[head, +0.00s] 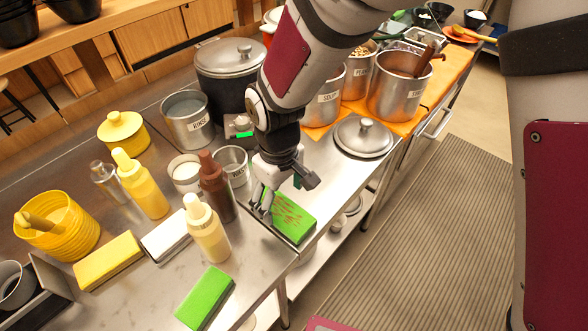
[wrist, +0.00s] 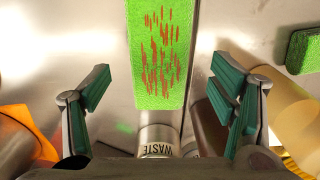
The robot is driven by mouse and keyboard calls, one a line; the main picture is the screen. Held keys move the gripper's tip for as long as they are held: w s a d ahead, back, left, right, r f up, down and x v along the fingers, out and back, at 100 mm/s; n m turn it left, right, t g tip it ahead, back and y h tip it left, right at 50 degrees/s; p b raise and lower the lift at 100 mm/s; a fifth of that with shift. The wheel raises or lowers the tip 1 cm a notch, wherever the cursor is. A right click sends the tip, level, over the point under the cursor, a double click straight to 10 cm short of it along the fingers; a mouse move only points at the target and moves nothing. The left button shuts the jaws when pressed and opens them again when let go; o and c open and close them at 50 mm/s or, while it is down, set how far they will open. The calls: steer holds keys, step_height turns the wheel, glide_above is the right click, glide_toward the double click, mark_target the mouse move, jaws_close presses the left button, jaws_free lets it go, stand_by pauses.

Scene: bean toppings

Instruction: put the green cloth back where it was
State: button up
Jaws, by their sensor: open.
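A green cloth with red-brown stains (head: 288,215) lies on the metal counter near its front edge. It also shows in the wrist view (wrist: 154,55), running down the middle between my fingers. A second, clean green cloth (head: 205,296) lies farther toward the bottom of the head view; part of it shows at the right of the wrist view (wrist: 305,50). My gripper (head: 276,196) is open, just above the stained cloth at its upper-left end. In the wrist view its spread fingers (wrist: 161,85) stand on both sides of the cloth, not gripping it.
A brown bottle (head: 215,187) and a cream bottle (head: 207,232) stand left of my gripper. A metal can (head: 233,167), labelled WASTE in the wrist view (wrist: 158,140), stands behind it. A pot lid (head: 363,138) lies to the right. White (head: 165,234) and yellow (head: 107,261) cloths lie left.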

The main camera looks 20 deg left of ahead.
mark_target(282, 209)
step_height(282, 209, up, 8)
steer(key=w+d+r+m+t, duration=0.1)
steer(key=d+r+m, duration=0.2)
steer(key=d+r, duration=0.45)
steer(key=w+d+r+m+t, duration=0.1)
steer(key=d+r+m, duration=0.25)
steer(key=d, duration=0.65)
steer(key=s+d+r+m+t, duration=0.1)
steer(key=s+d+r+m, duration=0.1)
steer(key=s+d, duration=0.3)
steer(key=s+d+r+m+t, duration=0.1)
steer(key=s+d+m, duration=0.4)
steer(key=d, duration=0.7)
steer(key=shift+s+r+t, duration=0.3)
steer(key=shift+s+r, duration=0.05)
steer(key=shift+r, duration=0.55)
